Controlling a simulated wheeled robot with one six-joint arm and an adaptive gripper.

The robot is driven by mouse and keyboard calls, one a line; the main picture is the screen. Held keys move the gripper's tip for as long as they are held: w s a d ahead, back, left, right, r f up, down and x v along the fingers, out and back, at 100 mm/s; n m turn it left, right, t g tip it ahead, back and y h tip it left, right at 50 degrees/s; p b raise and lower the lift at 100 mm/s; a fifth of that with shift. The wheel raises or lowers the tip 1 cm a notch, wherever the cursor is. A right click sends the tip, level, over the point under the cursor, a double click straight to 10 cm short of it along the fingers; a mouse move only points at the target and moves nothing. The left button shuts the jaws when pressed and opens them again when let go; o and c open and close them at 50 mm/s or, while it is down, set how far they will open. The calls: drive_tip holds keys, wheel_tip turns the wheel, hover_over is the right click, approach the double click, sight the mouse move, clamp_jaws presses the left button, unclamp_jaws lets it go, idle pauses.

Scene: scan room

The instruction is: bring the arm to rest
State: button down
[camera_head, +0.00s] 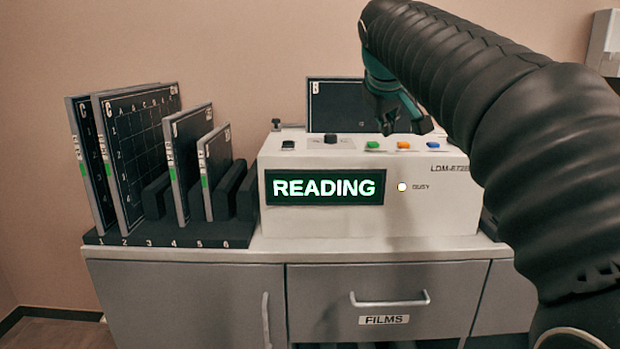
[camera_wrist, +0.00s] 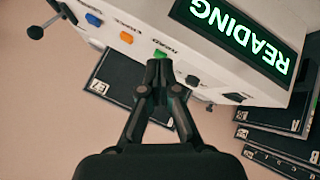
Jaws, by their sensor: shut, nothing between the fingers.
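My arm reaches in from the right in the head view. My gripper (camera_head: 388,125) hangs over the top of the white reader (camera_head: 300,155), close to the green button (camera_head: 372,145). In the wrist view my gripper (camera_wrist: 158,72) is shut and empty, its tips beside the green button (camera_wrist: 160,54). I cannot tell whether they touch it. The reader's display (camera_head: 325,187) shows READING in green letters, and the BUSY lamp (camera_head: 402,187) is lit. A dark plate marked B (camera_head: 345,95) stands upright at the back of the reader.
A black rack (camera_head: 160,238) on the left holds several upright dark plates. Orange (camera_head: 404,145) and blue (camera_head: 436,144) buttons sit right of the green one. A grey cabinet with a FILMS drawer (camera_head: 330,303) is below. A wall box (camera_head: 606,45) is at upper right.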

drive_tip(key=s+f+m+g+y, duration=0.1)
drive_tip(key=s+f+m+g, duration=0.1)
drive_tip(key=s+f, duration=0.85)
drive_tip(key=s+f+m+g+y, duration=0.1)
drive_tip(key=s+f, duration=0.7)
drive_tip(key=f, duration=0.6)
drive_tip(key=s+f, duration=0.3)
drive_tip(key=s, duration=0.3)
drive_tip(key=s+d+f+m, duration=0.1)
drive_tip(key=s+f, duration=0.2)
drive_tip(key=s, duration=0.3)
drive_tip(key=shift+s+f+m, duration=0.15)
drive_tip(key=shift+f+m, duration=0.15)
drive_tip(key=shift+f, duration=0.1)
